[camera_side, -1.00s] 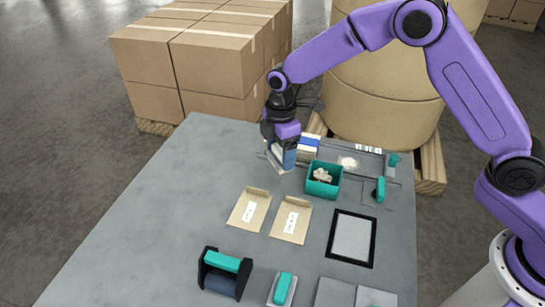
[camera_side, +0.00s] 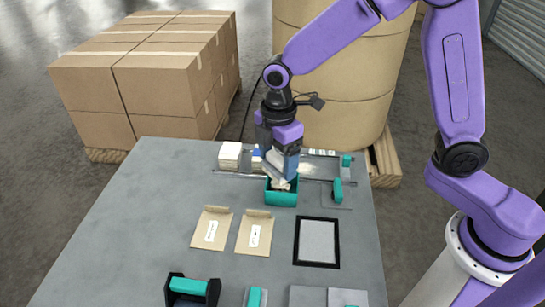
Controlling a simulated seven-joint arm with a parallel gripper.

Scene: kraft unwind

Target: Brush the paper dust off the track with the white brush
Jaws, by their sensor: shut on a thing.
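My gripper (camera_side: 281,163) points down, shut on a white brush (camera_side: 272,171), which shows as a pale piece at the fingers; its bristles are hard to make out. The gripper hangs over the near side of the track (camera_side: 315,170), just behind the teal bin (camera_side: 282,198). The track is a grey strip between two metal rails at the back of the table. The gripper hides part of it. I cannot make out the paper dust on the visible part, nor whether the brush touches the track.
The teal bin holds pale crumpled scraps. A white block (camera_side: 230,156) stands left of the gripper. A teal-handled tool (camera_side: 338,191) stands to the right. Two kraft envelopes (camera_side: 211,228) and a black-framed pad (camera_side: 317,242) lie in front. The table's left side is clear.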

